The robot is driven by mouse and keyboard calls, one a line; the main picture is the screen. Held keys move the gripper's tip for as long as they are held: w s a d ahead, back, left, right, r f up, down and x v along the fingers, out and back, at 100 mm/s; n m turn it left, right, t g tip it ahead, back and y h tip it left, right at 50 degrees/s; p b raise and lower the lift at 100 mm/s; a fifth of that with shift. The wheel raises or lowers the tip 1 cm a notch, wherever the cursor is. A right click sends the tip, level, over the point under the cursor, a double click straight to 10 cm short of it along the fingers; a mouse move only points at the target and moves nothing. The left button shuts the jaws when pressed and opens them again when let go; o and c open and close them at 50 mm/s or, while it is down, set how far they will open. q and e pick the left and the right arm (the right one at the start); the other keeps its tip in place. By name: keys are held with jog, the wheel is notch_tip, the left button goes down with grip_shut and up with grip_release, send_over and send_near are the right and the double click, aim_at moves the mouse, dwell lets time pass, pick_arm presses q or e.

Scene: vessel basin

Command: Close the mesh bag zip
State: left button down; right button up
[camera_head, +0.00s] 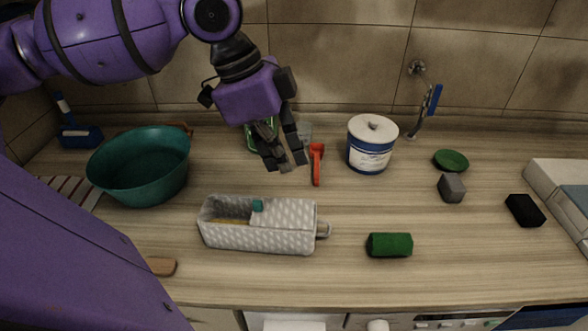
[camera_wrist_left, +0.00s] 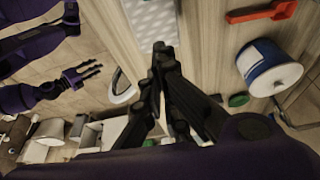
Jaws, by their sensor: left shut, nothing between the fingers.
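The mesh bag (camera_head: 285,240) is a grey-and-white patterned box-like pouch on the counter, with a loop handle at its right end. Its left part is open and shows something yellow inside; its right part is covered. A small teal piece (camera_head: 257,206), possibly the zip pull, sits at the edge of the cover. My left gripper (camera_head: 287,166) is shut and empty, above and behind the bag, apart from it. In the left wrist view its fingertips (camera_wrist_left: 160,48) are together, with part of the bag (camera_wrist_left: 152,22) beyond. A purple hand with black fingers, likely my right gripper (camera_wrist_left: 92,70), shows there too.
A teal basin (camera_head: 140,168) stands left of the bag. Counter in front of the canister is clear.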

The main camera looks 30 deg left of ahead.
pick_arm(q)
notch_tip(320, 180, down, 2)
jog(key=f, duration=0.1)
jog(key=b, duration=0.2)
send_over(288, 215)
jog(key=d, duration=0.1)
jog(key=x, duration=0.2)
jog(key=a+x, duration=0.1)
jog(key=x, duration=0.1)
jog(key=shift+d+f, duration=0.1)
jog(key=shift+f, duration=0.25)
jog(key=shift+x, duration=0.85)
jog(key=shift+s+a+r+p, duration=0.1)
jog(key=shift+s+a+p, duration=0.15)
jog(key=shift+a, duration=0.2)
jog(key=shift+s+a+r+p, duration=0.1)
jog(key=shift+s+a+p, duration=0.15)
jog(key=shift+a, duration=0.25)
jog(key=shift+s+a, duration=0.1)
jog(key=shift+a, duration=0.2)
jog(key=shift+s+a+p, duration=0.15)
jog(key=shift+a+p, duration=0.05)
jog(key=shift+p, duration=0.2)
jog(key=shift+s+a+f, duration=0.1)
jog(key=shift+s+a, duration=0.05)
jog(key=shift+a, duration=0.15)
jog(key=shift+f, duration=0.1)
pick_arm(e)
jog(key=shift+s+f, duration=0.2)
jog(key=shift+s, duration=0.4)
